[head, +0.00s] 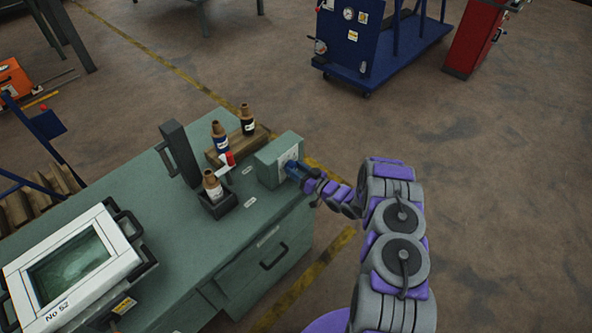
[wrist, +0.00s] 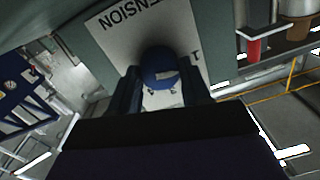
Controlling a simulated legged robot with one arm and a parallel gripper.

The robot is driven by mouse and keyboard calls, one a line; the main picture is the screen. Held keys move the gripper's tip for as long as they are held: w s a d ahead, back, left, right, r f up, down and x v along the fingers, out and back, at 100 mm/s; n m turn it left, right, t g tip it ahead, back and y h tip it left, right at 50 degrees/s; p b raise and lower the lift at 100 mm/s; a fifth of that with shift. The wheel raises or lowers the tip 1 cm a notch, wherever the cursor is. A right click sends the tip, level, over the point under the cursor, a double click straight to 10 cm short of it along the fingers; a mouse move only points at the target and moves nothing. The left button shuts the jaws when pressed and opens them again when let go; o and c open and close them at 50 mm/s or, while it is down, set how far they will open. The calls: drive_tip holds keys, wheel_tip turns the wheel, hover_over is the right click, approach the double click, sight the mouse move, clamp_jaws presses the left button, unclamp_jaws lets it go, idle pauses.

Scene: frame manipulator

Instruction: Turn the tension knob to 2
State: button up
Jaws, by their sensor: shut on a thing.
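The tension knob (wrist: 160,68) is round and blue with a pale mark on its face. It sits on a white plate (wrist: 117,38) lettered "TENSION" in the wrist view. In the head view the plate is on the front of a grey-green box (head: 277,160) on the bench. My gripper (wrist: 165,88) is shut on the knob, with one dark finger on each side. In the head view my gripper (head: 298,172) reaches the box from the right. The scale numbers are mostly hidden, so I cannot read the knob's setting.
The green bench (head: 150,240) carries a framed screen (head: 72,262), a dark upright handle block (head: 180,152), a red-topped lever (head: 229,158) and several brown-capped bottles (head: 219,137). A blue cart (head: 370,60) stands at the back right. The floor right of the bench is clear.

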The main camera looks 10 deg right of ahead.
drive_tip(key=shift+d, duration=0.1)
drive_tip(key=c, duration=0.3)
drive_tip(key=m+p, duration=0.1)
drive_tip(key=m, duration=0.2)
drive_tip(key=shift+m, duration=0.3)
drive_tip(key=shift+d+f+m, duration=0.1)
drive_tip(key=shift+f+m, duration=0.05)
drive_tip(key=shift+m, duration=1.95)
drive_tip(key=o, duration=1)
drive_tip(key=shift+d, duration=0.15)
drive_tip(key=shift+o, duration=0.2)
drive_tip(key=shift+p, duration=0.3)
drive_tip(key=p+v, duration=0.2)
drive_tip(key=v, duration=1.5)
drive_tip(key=shift+f, duration=0.35)
